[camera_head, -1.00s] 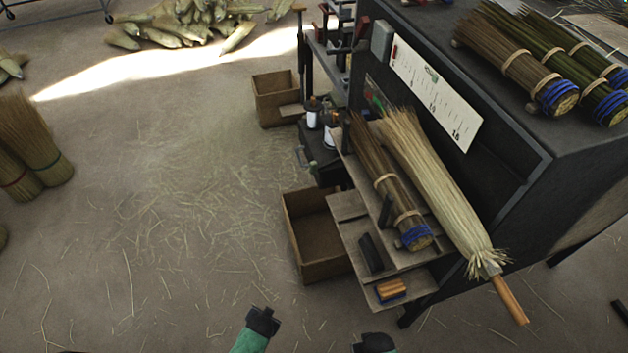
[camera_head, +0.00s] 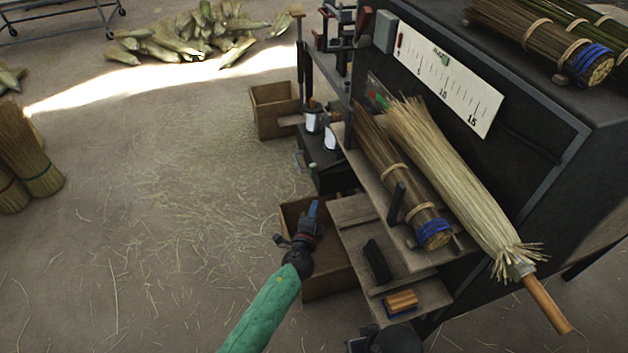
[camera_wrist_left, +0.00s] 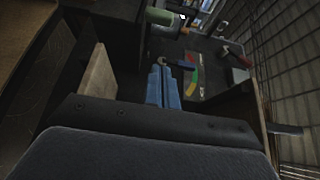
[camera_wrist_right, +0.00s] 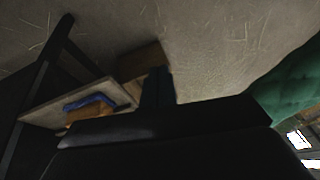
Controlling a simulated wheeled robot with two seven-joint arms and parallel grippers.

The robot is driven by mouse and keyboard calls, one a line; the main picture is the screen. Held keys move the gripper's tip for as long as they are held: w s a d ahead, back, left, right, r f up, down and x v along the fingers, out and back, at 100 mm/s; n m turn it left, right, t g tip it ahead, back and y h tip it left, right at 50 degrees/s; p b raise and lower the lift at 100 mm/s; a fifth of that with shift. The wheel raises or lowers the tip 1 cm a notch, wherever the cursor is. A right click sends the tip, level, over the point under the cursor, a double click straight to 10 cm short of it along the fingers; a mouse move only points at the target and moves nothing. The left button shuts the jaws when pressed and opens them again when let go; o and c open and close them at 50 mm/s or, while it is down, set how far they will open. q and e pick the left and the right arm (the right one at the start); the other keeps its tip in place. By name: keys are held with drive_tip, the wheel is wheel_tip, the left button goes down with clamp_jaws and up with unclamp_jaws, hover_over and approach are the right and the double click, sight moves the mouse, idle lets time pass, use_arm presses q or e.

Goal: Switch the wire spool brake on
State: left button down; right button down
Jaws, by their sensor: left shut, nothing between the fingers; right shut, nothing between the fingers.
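Two white wire spools, a nearer one (camera_head: 330,136) and a farther one (camera_head: 312,118), stand at the left side of the dark bench in the head view. I cannot single out the brake there. My left gripper (camera_head: 313,209) is shut and empty, over the wooden box below and in front of the spools.
A wooden box (camera_head: 326,283) lies under my left gripper, and another (camera_head: 268,112) stands farther back. Wooden shelves (camera_head: 410,258) hold a tied bundle (camera_head: 400,190) and a pale broom (camera_head: 450,175). The floor to the left is open, with scattered straw.

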sight(316, 170)
use_arm(q)
drive_tip(key=shift+w, duration=0.1)
